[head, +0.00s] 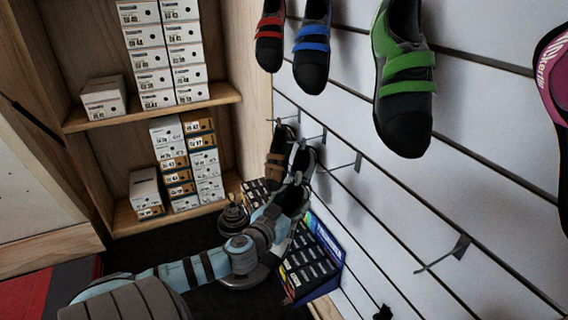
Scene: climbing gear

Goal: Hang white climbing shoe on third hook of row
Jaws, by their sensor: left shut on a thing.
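A black-and-white climbing shoe (303,158) is upright near the wall, just below the second hook (314,137) of the lower row. My left gripper (297,185) reaches up from below and is shut on it, hiding its lower part. I cannot tell whether the shoe touches that hook. The third hook (346,163), to the right of the shoe, is bare. A brown shoe (276,157) hangs at the first hook (286,119), close behind the white one. My right gripper is not seen.
Another bare hook (447,256) sits lower right. Red, blue and green-strapped shoes (404,85) hang above, with a pink one (554,75) at the right edge. A box display (310,262) stands below my gripper. Shelves of shoe boxes (160,55) are at left.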

